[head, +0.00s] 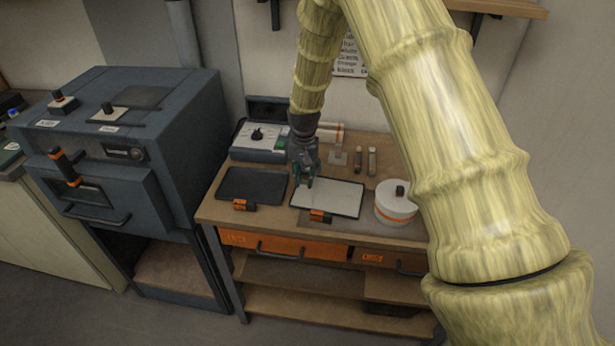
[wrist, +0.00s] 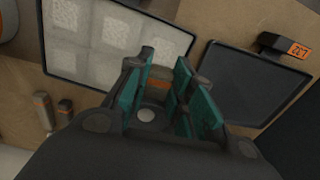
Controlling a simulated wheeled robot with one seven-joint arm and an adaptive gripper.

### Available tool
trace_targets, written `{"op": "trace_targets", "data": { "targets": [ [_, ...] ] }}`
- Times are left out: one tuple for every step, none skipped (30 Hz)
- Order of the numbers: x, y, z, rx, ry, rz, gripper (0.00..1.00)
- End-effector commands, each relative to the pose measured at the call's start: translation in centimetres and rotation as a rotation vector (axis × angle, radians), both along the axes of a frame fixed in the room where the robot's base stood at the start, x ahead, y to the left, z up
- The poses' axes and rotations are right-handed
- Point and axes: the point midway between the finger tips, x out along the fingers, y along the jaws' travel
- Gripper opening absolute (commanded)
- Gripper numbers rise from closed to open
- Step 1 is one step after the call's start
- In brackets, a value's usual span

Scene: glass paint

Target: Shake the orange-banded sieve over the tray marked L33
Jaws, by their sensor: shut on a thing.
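My gripper (head: 304,178) is low over the table, near the left edge of the pale tray (head: 347,197). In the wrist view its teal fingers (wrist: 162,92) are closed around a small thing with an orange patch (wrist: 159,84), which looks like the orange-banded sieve. Most of it is hidden by the fingers. The pale tray, dark-rimmed with several whitish squares, also shows in the wrist view (wrist: 120,45). A dark tray (head: 253,184) lies to its left and also shows in the wrist view (wrist: 250,88). Its orange tag (wrist: 298,50) is hard to read; the pale tray's tag (head: 319,216) is unreadable.
A round white container (head: 396,207) stands right of the pale tray. A grey device with a knob (head: 259,140) stands behind the dark tray. A dark blue oven-like cabinet (head: 130,150) is to the left.

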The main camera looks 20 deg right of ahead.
Motion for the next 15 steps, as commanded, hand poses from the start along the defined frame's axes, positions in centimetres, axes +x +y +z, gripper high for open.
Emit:
{"op": "trace_targets", "data": {
  "targets": [
    [-0.2, -0.3, 0.1, 0.000, 0.000, -0.001, 0.00],
    [-0.4, -0.5, 0.1, 0.000, 0.000, 0.000, 0.00],
    [-0.6, -0.7, 0.1, 0.000, 0.000, 0.000, 0.00],
    [-0.7, -0.9, 0.1, 0.001, 0.001, 0.000, 0.00],
    [-0.8, -1.1, 0.1, 0.001, 0.001, 0.000, 0.00],
    [-1.0, -1.4, 0.1, 0.001, 0.001, -0.001, 0.00],
    [-1.2, -1.6, 0.1, 0.001, 0.001, -0.001, 0.00],
    [-1.3, -1.7, 0.1, 0.001, 0.000, -0.001, 0.00],
    [-1.5, -2.0, 0.1, 0.001, 0.001, -0.001, 0.00],
    [-1.6, -2.1, 0.1, 0.000, 0.000, -0.001, 0.00],
    [-1.8, -2.3, 0.1, 0.000, 0.000, 0.000, 0.00],
    [-1.9, -2.6, 0.1, 0.000, 0.000, 0.000, 0.00],
    [-2.1, -2.8, 0.1, 0.000, 0.000, 0.000, 0.00],
    [-2.2, -2.9, 0.1, 0.000, 0.000, 0.000, 0.00],
    [-2.4, -3.2, 0.1, 0.000, 0.000, 0.000, 0.00]
  ]
}}
